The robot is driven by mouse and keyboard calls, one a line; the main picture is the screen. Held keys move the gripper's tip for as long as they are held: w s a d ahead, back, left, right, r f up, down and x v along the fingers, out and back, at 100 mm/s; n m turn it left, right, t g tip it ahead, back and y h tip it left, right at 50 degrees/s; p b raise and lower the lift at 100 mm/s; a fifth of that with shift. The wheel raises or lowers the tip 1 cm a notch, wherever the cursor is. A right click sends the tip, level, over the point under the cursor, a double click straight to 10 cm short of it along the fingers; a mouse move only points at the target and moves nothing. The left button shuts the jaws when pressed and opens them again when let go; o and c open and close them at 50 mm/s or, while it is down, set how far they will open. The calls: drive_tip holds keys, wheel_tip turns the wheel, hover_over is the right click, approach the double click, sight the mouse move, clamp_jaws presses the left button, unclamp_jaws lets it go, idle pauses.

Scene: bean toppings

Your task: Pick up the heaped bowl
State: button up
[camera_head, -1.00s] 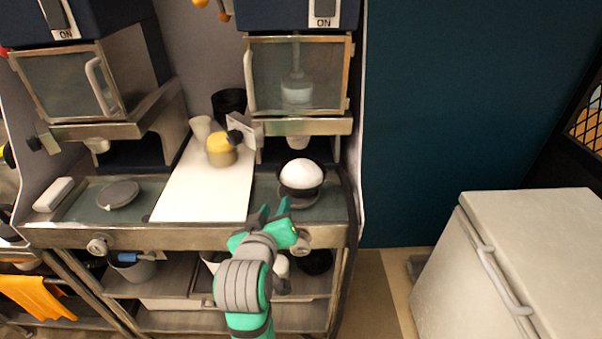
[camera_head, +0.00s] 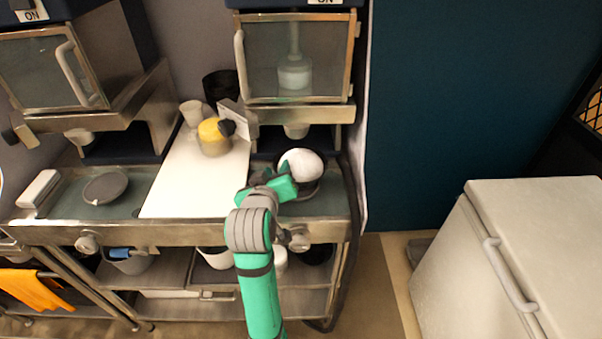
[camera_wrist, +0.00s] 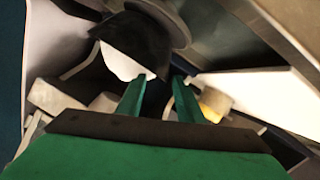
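The heaped bowl is a small dark bowl (camera_head: 309,188) with a smooth white mound (camera_head: 300,163) rising above its rim. It stands under the right-hand machine in the head view, and the mound looks slightly tilted. In the wrist view, the dark bowl (camera_wrist: 142,38) and white mound (camera_wrist: 120,64) are at upper left. My green gripper (camera_head: 284,184) is at the bowl's near left side. In the wrist view, my gripper (camera_wrist: 161,77) has its fingers apart, with the left fingertip overlapping the bowl's edge. Whether it touches is unclear.
A white board (camera_head: 190,185) lies left of the bowl, with a yellow-topped container (camera_head: 213,138) at its back. The machine's glass-doored housing (camera_head: 295,62) hangs above the bowl. A white chest (camera_head: 545,250) stands right.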

sight(279, 162)
drive_tip(key=shift+f+x, duration=0.2)
drive_tip(key=shift+x, duration=2.05)
drive_tip(key=shift+s, duration=0.15)
clamp_jaws()
drive_tip(key=shift+a, duration=0.1)
